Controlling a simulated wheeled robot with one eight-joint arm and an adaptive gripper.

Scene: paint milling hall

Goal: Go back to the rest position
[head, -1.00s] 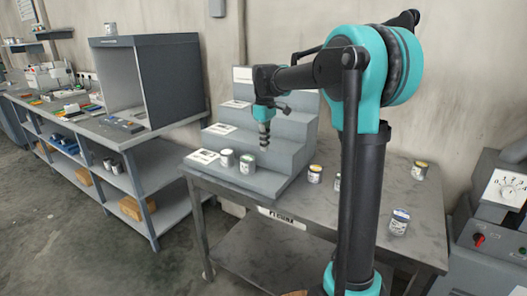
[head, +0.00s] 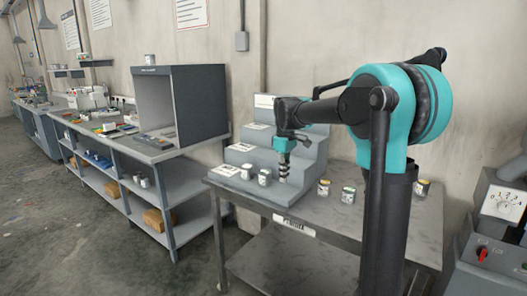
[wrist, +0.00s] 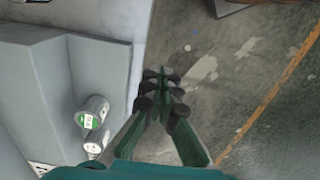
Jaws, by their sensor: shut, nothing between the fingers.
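My gripper (head: 284,177) hangs fingers-down beside the lower steps of the grey stepped stand (head: 275,198) in the head view. In the wrist view its fingers (wrist: 165,85) are closed together with nothing between them, over bare floor.
More cans stand on the metal table (head: 330,222): a yellow-marked one (head: 323,187), a green-topped one (head: 348,195) and one behind my arm (head: 421,188). A grey booth (head: 190,100) stands on the left bench. A dial machine (head: 500,205) is at right. Floor at left is open.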

